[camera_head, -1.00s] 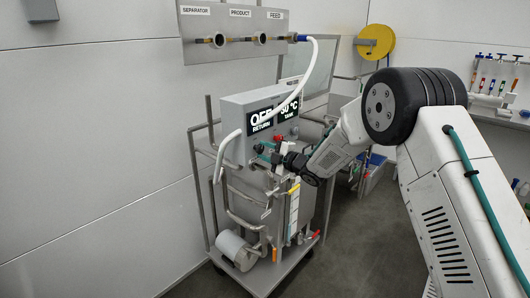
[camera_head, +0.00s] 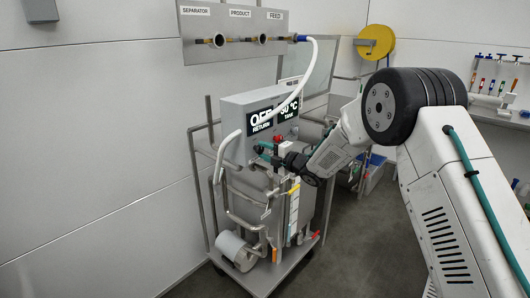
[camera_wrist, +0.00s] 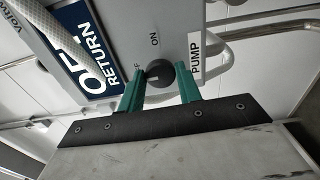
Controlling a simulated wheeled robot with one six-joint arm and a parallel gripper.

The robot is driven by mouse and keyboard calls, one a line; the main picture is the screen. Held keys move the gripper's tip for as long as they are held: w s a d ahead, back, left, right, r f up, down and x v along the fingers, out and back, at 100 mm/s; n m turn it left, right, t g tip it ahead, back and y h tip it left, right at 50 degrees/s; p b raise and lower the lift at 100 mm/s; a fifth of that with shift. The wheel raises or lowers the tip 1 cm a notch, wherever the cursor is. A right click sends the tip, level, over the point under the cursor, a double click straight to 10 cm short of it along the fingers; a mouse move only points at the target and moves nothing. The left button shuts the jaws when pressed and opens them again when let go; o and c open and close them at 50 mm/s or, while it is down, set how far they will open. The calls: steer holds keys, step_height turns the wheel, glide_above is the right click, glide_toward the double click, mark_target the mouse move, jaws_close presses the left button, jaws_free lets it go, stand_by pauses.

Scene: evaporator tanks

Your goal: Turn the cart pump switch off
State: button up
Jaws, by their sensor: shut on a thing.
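The pump switch is a round black knob (camera_wrist: 158,71) on the cart's grey control box, with an ON label above it and a partly hidden label to its left. A PUMP label (camera_wrist: 196,56) is at its right in the wrist view. My gripper (camera_wrist: 160,88) has its two green fingers on either side of the knob, shut on it. In the head view my gripper (camera_head: 268,152) is at the lower front of the control box (camera_head: 236,104), and the knob is hard to make out there. The display (camera_head: 262,119) reads OFF, RETURN; beside it is a temperature readout.
A white hose (camera_head: 316,70) runs from the FEED port on the wall panel (camera_head: 230,22) and passes in front of the control box. Pipes, coloured valve handles and a frame rail (camera_head: 194,180) surround the cart. Open floor (camera_head: 350,240) lies to its right.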

steer(key=o, duration=0.9)
steer(key=shift+o, duration=0.2)
steer(key=shift+d, duration=0.1)
steer(key=v, duration=0.7)
steer(key=shift+s+d, duration=0.2)
steer(key=shift+d, duration=0.05)
